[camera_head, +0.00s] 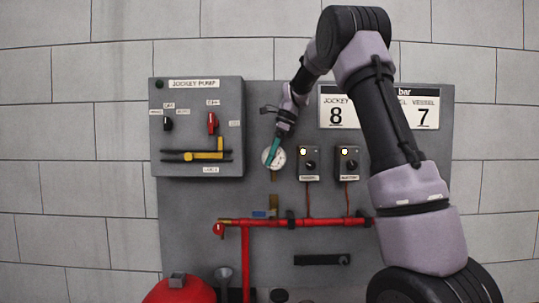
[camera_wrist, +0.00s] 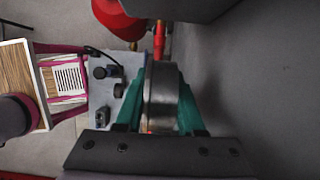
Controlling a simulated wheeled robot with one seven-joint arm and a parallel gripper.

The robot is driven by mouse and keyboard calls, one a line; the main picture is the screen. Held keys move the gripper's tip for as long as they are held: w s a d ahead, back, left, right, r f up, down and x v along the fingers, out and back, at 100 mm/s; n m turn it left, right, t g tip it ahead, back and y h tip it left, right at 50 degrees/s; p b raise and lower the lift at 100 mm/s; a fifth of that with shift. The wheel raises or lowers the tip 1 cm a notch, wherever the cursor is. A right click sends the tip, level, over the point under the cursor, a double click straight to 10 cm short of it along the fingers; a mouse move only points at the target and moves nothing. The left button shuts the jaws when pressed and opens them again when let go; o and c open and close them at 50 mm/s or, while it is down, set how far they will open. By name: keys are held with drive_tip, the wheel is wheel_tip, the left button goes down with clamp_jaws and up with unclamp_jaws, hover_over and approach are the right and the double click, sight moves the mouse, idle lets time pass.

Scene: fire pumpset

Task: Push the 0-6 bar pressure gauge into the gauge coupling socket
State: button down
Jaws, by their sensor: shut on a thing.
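The pressure gauge (camera_head: 276,159), with a round white dial, is in front of the grey panel. My gripper (camera_head: 272,150) reaches down to it from above with teal fingers and is shut on it. In the wrist view the gauge (camera_wrist: 162,92) is a grey drum seen edge-on between the two fingers; its dial face is hidden there. A brass-coloured upright fitting (camera_head: 273,203), likely the coupling socket, stands below the gauge above the red pipe.
The red pipe (camera_head: 290,222) runs across the panel below. Two small switch boxes (camera_head: 308,163) (camera_head: 347,163) sit right of the gauge. The jockey pump box (camera_head: 198,127) sticks out at left. A red vessel (camera_head: 180,291) stands at lower left.

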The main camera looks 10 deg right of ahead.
drive_tip(key=shift+f, duration=3.7)
drive_tip(key=shift+c, duration=2.2)
unclamp_jaws()
drive_tip(key=shift+r, duration=0.1)
